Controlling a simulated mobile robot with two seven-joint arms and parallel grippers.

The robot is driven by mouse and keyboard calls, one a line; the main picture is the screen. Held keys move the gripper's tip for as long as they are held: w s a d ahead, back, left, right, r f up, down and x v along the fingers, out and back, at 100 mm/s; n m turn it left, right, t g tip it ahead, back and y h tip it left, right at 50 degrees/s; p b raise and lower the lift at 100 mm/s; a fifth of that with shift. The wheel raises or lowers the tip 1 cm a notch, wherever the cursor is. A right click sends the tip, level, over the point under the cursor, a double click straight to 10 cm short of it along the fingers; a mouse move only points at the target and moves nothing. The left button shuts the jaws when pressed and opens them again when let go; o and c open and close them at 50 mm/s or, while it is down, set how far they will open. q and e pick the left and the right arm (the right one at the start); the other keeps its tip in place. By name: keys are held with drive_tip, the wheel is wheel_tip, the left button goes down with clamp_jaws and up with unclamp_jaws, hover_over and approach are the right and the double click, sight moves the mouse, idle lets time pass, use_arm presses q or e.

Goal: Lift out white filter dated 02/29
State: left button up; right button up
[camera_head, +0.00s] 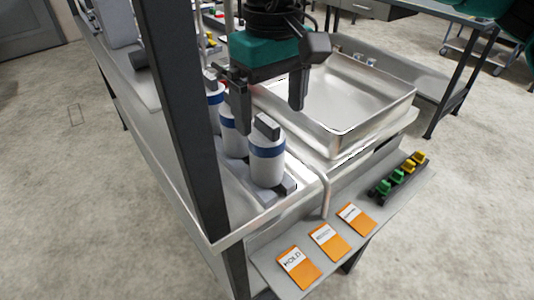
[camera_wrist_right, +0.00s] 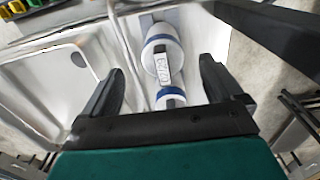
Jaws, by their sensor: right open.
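White filters with blue bands stand upright in a row in the head view: the nearest (camera_head: 267,170), a second (camera_head: 234,140) behind it and a third (camera_head: 215,98) partly hidden. The nearest has a dark grey block on top. My right gripper (camera_head: 270,118) is open and empty, pointing down above the row near the nearest filter. In the right wrist view, the larger filter (camera_wrist_right: 160,38) lies between the open fingers, with a white label (camera_wrist_right: 163,68) that seems to read 02/29, turned sideways. A smaller filter (camera_wrist_right: 171,94) is partly covered by the gripper body. My left gripper is out of view.
A metal basin (camera_head: 400,98) stands right of the row. A dark post (camera_head: 185,110) rises left of it. A thin bent pipe (camera_head: 325,195) stands in front. Orange cards (camera_head: 330,243), one reading HOLD, and green and yellow pieces (camera_head: 398,178) lie on the front shelf.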

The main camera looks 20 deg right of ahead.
sight(267, 120)
drive_tip(key=f, duration=0.3)
drive_tip(key=shift+w+a+f, duration=0.25)
drive_tip(key=shift+w+f, duration=0.05)
drive_tip(key=shift+f, duration=0.25)
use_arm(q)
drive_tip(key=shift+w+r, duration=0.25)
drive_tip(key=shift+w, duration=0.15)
use_arm(e)
drive_tip(key=shift+c, duration=0.3)
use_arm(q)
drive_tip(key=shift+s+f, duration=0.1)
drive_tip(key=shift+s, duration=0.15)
use_arm(e)
drive_tip(key=shift+r, duration=0.1)
drive_tip(key=c, duration=1.6)
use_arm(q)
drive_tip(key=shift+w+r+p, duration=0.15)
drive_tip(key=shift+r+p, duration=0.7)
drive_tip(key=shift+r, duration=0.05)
use_arm(e)
wheel_tip(267, 120, up, 20)
